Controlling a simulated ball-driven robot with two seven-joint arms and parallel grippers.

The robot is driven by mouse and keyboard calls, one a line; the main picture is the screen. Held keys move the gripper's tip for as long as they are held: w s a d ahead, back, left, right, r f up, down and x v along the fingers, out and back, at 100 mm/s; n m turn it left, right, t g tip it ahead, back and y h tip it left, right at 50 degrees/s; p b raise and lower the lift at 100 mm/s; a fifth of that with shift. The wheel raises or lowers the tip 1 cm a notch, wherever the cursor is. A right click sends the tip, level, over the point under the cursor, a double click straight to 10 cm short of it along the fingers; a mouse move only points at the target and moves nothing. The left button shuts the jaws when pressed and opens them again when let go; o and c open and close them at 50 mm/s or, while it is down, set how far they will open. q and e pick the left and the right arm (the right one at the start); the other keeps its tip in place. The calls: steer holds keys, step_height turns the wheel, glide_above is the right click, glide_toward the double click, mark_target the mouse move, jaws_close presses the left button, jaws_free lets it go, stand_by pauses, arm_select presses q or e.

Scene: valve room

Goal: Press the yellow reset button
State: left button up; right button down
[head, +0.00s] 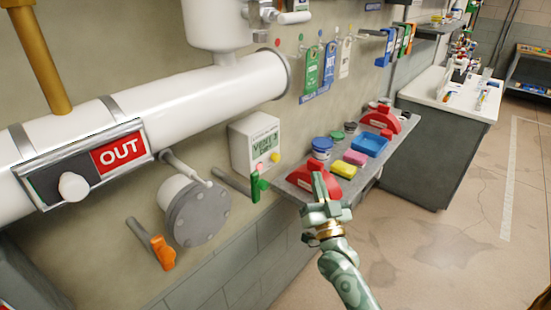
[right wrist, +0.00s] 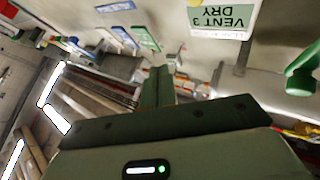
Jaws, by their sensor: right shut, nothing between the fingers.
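The yellow reset button (head: 275,157) is a small round button on the lower right of a white wall box (head: 243,140) in the head view. In the right wrist view the shut fingers (right wrist: 158,82) point away from the camera, and the box (right wrist: 224,18) shows upside down at the top right. My left gripper is not in view.
A grey shelf (head: 300,193) beside the box holds red parts, a yellow block (head: 355,157) and a blue tray (head: 370,144). A green lever (head: 255,187) juts out below the box. An orange lever (head: 162,252) and a white pipe (head: 200,95) are left.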

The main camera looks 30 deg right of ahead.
steer(key=b, duration=0.4)
glide_toward(276, 157)
steer(key=w+d+r, duration=0.3)
steer(key=w, duration=0.1)
steer(key=shift+w+d, duration=0.2)
steer(key=shift+d, duration=0.2)
stand_by(1.6)
steer(key=shift+w+a, duration=0.15)
steer(key=shift+w, duration=0.2)
steer(key=shift+w+a, duration=0.15)
steer(key=shift+w, duration=0.3)
stand_by(0.6)
steer(key=shift+r, duration=0.1)
steer(key=shift+s+d+p, duration=0.35)
steer(key=shift+s+p, duration=0.05)
steer(key=shift+s, duration=0.45)
